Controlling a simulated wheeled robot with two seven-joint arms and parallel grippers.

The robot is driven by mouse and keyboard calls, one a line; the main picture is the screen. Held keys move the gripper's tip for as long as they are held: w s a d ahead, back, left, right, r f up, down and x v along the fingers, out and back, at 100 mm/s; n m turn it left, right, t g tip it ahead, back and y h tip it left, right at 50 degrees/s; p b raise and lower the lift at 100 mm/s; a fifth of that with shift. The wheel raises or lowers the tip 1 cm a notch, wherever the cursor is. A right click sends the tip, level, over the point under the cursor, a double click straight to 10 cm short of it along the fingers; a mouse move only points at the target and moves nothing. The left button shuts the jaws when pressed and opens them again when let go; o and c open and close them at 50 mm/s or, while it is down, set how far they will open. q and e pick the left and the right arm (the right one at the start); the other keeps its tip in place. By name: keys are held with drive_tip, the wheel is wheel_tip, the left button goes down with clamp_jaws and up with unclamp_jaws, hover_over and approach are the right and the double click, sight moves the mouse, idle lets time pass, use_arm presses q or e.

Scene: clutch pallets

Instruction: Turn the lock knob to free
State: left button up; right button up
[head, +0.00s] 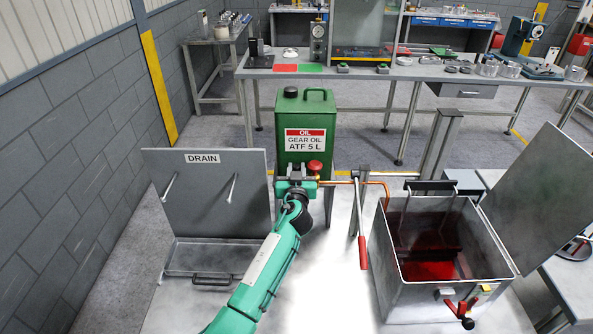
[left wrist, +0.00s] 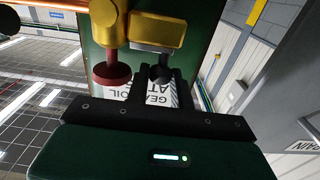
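A valve with a red knob (head: 314,166) and brass fittings sits at the front of the green gear oil can (head: 289,115). In the left wrist view the red knob (left wrist: 111,75) hangs from a brass body. Beside it, a small black knob (left wrist: 161,74) sits under a second brass and grey block (left wrist: 157,32). My left gripper (head: 296,186) is at the valve, left of and below the red knob. In the wrist view its black fingers (left wrist: 161,84) stand close on either side of the black knob. Whether they touch it is unclear. My right gripper is out of view.
A drain tray (head: 209,255) with an upright panel stands left. An open steel tank (head: 445,300) holding red liquid stands right, its lid (head: 550,205) tilted outward. A red-handled lever (head: 362,250) and copper pipe (head: 375,183) lie between valve and tank.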

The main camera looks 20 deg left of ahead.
use_arm(q)
drive_tip(key=shift+a+r+m+t+h+p, duration=0.1)
drive_tip(key=shift+a+m+t+h+p, duration=0.05)
drive_tip(key=shift+m+h+p, duration=0.75)
drive_tip(key=shift+a+r+m+t+h+p, duration=0.15)
drive_tip(key=shift+m+h+p, duration=0.45)
drive_tip(key=shift+h+p, duration=0.6)
drive_tip(key=shift+f+m+h+p, duration=0.1)
drive_tip(key=shift+m+h+p, duration=0.4)
drive_tip(key=shift+h, duration=0.5)
drive_tip(key=shift+f+m+h, duration=0.15)
drive_tip(key=shift+m+h, duration=0.15)
drive_tip(key=shift+h, duration=0.2)
drive_tip(key=o, duration=0.7)
